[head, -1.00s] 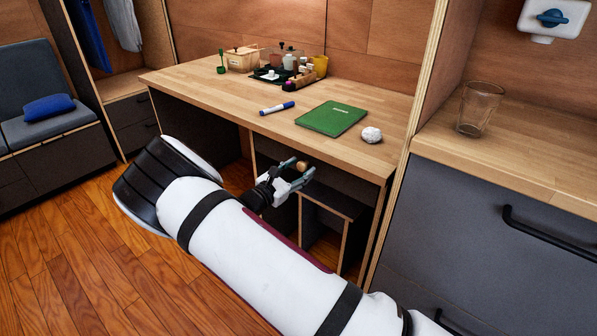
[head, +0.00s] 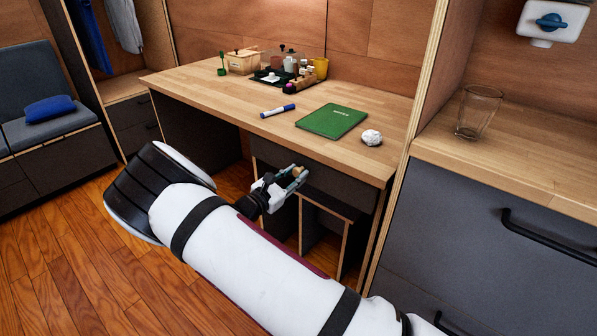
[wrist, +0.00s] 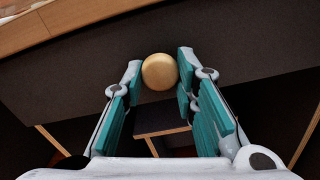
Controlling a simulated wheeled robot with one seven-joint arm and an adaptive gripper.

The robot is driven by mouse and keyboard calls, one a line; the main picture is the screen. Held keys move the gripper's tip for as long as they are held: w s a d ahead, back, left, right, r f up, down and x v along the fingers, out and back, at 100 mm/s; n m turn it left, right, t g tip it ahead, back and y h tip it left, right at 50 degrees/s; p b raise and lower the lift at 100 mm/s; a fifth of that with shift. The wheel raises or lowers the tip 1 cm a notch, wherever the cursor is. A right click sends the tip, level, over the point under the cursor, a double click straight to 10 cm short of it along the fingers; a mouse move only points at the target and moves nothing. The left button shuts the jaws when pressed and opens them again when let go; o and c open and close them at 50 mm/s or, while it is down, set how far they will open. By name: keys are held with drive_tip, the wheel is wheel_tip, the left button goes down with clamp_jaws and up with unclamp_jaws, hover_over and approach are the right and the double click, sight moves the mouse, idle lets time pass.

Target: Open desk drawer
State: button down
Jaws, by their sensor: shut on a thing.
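The desk drawer (head: 345,187) has a dark front under the wooden desktop, and it also fills the upper part of the wrist view (wrist: 245,50). Its round wooden knob (head: 298,170) shows in the wrist view (wrist: 159,72) between my fingertips. My gripper (head: 293,175) is shut on the knob, with one teal-padded finger on each side. I cannot tell whether the drawer front stands out from the desk; any gap at its top is not clear. My gripper hides part of the front in the head view.
A grey cabinet (head: 480,220) stands at right. Wooden floor (head: 60,235) lies open at left.

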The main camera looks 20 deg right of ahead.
drive_tip(key=p+v, duration=0.2)
drive_tip(key=v, duration=2.3)
drive_tip(key=shift+s+a+p, duration=0.25)
drive_tip(key=shift+a+p, duration=0.05)
drive_tip(key=c, duration=1.3)
unclamp_jaws()
drive_tip(key=v, duration=1.2)
